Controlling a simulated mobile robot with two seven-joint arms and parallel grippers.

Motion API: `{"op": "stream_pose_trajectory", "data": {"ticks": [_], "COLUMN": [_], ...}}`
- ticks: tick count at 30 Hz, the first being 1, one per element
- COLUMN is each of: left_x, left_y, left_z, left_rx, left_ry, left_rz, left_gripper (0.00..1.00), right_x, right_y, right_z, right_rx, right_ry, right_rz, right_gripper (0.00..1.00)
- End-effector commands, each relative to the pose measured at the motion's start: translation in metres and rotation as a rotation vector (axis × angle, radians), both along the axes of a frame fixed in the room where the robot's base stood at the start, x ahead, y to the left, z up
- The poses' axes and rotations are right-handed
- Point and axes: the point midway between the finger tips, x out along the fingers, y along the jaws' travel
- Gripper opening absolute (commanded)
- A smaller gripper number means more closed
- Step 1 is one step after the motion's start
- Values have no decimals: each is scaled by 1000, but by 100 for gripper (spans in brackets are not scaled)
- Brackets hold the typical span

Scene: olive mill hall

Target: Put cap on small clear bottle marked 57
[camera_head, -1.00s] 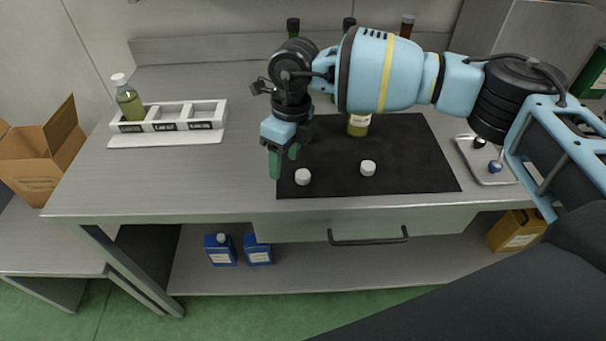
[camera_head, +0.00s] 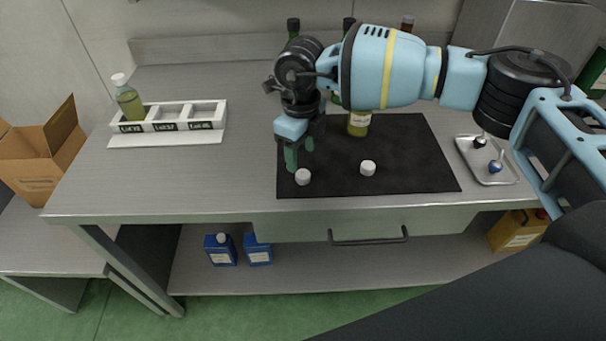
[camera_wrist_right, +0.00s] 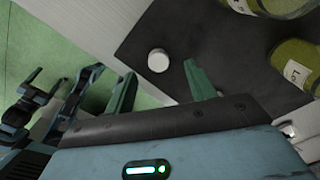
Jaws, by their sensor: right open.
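Two white caps lie on the black mat (camera_head: 420,165): the left cap (camera_head: 303,177) and the right cap (camera_head: 368,168). A small clear bottle (camera_head: 358,125) of yellow-green oil stands on the mat, its top hidden by my right arm. I cannot read 57 on any label. My right gripper (camera_head: 299,156) is open and empty, pointing down just behind the left cap. In the right wrist view, a white cap (camera_wrist_right: 158,61) shows beyond and between the open fingertips, apart from them. Two oil bottles, one at the top (camera_wrist_right: 285,5) and one at the right (camera_wrist_right: 296,68), stand there. My left gripper is out of view.
A white labelled rack (camera_head: 165,127) at the left holds a white-capped oil bottle (camera_head: 130,102). A metal tray (camera_head: 490,177) with small items lies right of the mat. Dark bottles (camera_head: 293,28) stand behind my arm. The counter between rack and mat is clear.

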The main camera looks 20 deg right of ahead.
Motion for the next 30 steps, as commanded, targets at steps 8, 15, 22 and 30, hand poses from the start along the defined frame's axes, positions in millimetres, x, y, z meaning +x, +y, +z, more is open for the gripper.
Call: {"op": "stream_pose_trajectory", "data": {"ticks": [8, 15, 22, 30], "left_x": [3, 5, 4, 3], "left_y": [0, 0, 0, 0], "left_z": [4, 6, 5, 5], "left_rx": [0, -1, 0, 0], "left_ry": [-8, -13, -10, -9], "left_rz": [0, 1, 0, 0], "left_gripper": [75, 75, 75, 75], "right_x": [-3, -7, -6, -6], "right_y": [0, 0, 0, 0], "right_z": [-13, -45, -52, -51], "right_rx": [-1, -1, 0, 0], "right_ry": [1, 1, 0, 0], "right_rz": [1, 0, 0, 0], "right_gripper": [55, 55, 55, 49]}}
